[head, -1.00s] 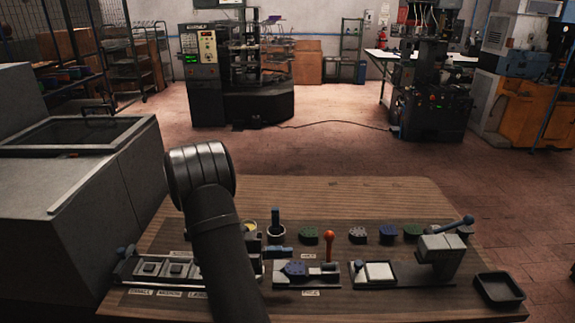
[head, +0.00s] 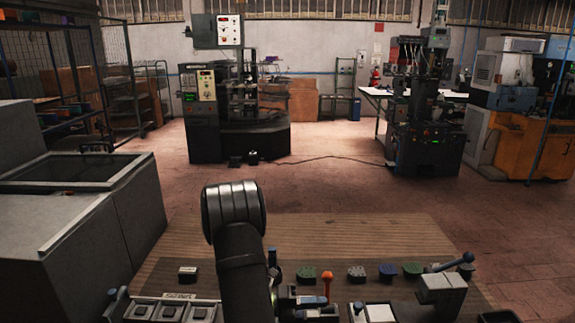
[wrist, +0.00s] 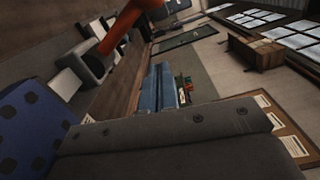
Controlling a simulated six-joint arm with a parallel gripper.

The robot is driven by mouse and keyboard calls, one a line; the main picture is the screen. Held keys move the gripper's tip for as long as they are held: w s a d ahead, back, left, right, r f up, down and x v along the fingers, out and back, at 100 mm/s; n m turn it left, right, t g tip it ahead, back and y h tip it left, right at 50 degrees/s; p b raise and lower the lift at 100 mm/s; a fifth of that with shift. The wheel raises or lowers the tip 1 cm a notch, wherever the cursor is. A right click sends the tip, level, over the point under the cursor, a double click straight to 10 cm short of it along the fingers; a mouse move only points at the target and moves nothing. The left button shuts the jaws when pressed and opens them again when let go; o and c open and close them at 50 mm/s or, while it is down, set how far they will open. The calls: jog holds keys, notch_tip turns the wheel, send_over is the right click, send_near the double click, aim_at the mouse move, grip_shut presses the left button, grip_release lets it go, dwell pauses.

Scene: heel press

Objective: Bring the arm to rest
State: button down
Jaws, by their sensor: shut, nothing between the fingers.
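My arm (head: 235,245) rises dark and bent at the front middle of the head view, and hides part of the workbench (head: 340,235). My gripper is hidden in that view. In the wrist view, two blue fingers of my gripper (wrist: 162,75) lie side by side, shut and empty, beyond a dark grey edge. A blue piece with dark spots (wrist: 30,125) is close at the left of the wrist view. An orange bar (wrist: 120,27) crosses its top; whether it is the bench's orange-handled lever (head: 327,282) I cannot tell.
Several round pieces, such as a green one (head: 306,274), stand in a row on the bench. A blue-handled clamp (head: 442,287) is at right, push buttons (head: 170,312) at left front. A grey cabinet (head: 85,215) stands left. Bare floor (head: 400,200) lies behind the bench.

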jog(key=shift+s+d+f+m, duration=0.3)
jog(key=shift+d+f+m, duration=0.15)
jog(key=shift+m, duration=0.45)
jog(key=shift+s+f+m, duration=0.2)
jog(key=shift+m, duration=0.2)
